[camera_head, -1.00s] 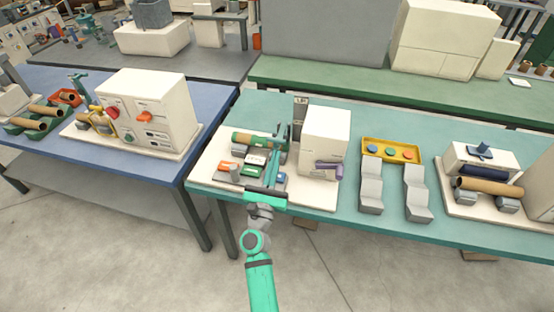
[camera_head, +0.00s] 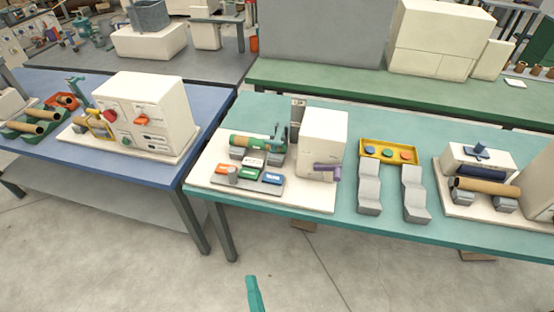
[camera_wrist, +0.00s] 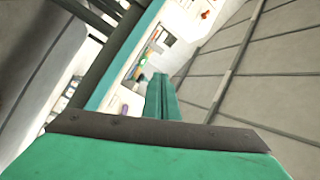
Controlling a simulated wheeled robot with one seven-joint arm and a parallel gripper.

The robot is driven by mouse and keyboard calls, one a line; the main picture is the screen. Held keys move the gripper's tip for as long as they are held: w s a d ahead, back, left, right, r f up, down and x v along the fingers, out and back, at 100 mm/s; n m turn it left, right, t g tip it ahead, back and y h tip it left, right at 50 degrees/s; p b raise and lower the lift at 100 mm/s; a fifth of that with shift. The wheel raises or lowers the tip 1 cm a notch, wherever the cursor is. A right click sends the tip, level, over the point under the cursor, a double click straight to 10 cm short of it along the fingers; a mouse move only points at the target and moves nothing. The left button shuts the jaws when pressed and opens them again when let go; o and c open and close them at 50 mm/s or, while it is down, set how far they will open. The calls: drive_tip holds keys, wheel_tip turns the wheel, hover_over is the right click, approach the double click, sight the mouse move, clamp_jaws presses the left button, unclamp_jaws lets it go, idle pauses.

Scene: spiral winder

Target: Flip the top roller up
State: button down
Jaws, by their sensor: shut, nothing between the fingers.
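The spiral winder stands on a cream base (camera_head: 312,193) on the middle teal table. Its white housing (camera_head: 323,143) is at the right of the base. At the left, a green-and-brown roller (camera_head: 258,142) lies level on grey supports, with a teal upright part (camera_head: 281,134) at its right end. I cannot clearly tell a separate top roller at this size. My gripper (camera_wrist: 161,82) shows in the wrist view with its two teal fingers together, shut and empty. In the head view only a teal piece of my arm shows at the bottom edge, well in front of the table.
A control strip (camera_head: 240,179) with coloured buttons lies at the winder's front. A yellow button tray (camera_head: 389,151) and grey stepped blocks (camera_head: 369,187) stand to its right. Another machine with a brown roll (camera_head: 488,187) is further right. The floor before the table is clear.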

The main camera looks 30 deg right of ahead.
drive_tip(key=s+a+r+n+g+y, duration=0.1)
drive_tip(key=s+a+n, duration=0.2)
drive_tip(key=s+n, duration=0.4)
drive_tip(key=s+a+r+n+g+y, duration=0.1)
drive_tip(key=s+a+n+g+y, duration=0.1)
drive_tip(key=s+a+n, duration=0.2)
drive_tip(key=s+n, duration=0.3)
drive_tip(key=s, duration=0.1)
drive_tip(key=shift+s+y, duration=0.15)
drive_tip(key=shift+y, duration=0.15)
